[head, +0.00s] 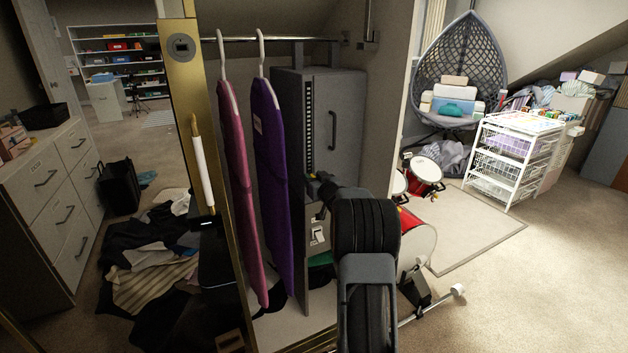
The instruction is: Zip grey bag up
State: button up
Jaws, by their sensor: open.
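A tall grey bag (342,110), boxy and upright, stands inside the closet in the head view. A dark toothed strip (308,125), which looks like its zip, runs down the left part of its front. A dark handle sits on its right part. My gripper (314,188) is in front of the bag, near the lower end of the strip. It is open, and I see nothing held in it. My own arm hides the lower right of the bag. I cannot make out a zip pull or whether the gripper touches the bag.
A pink (236,180) and a purple garment cover (270,160) hang left of the bag. A gold-edged frame (195,120) stands further left. Red drums (424,170) and a white drawer cart (510,160) are to the right. The carpet at lower right is clear.

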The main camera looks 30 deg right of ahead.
aim_at(309, 85)
grip_shut()
dwell(0.3)
notch_tip(309, 85, up, 30)
jog(key=p, duration=2.4)
jog(key=shift+f, duration=0.2)
jog(key=shift+r, duration=0.1)
grip_release()
jog(key=s+a+b, duration=0.1)
jog(key=s+b, duration=0.1)
jog(key=s, duration=1.1)
jog(key=shift+s+a, duration=0.35)
jog(key=shift+a, duration=0.05)
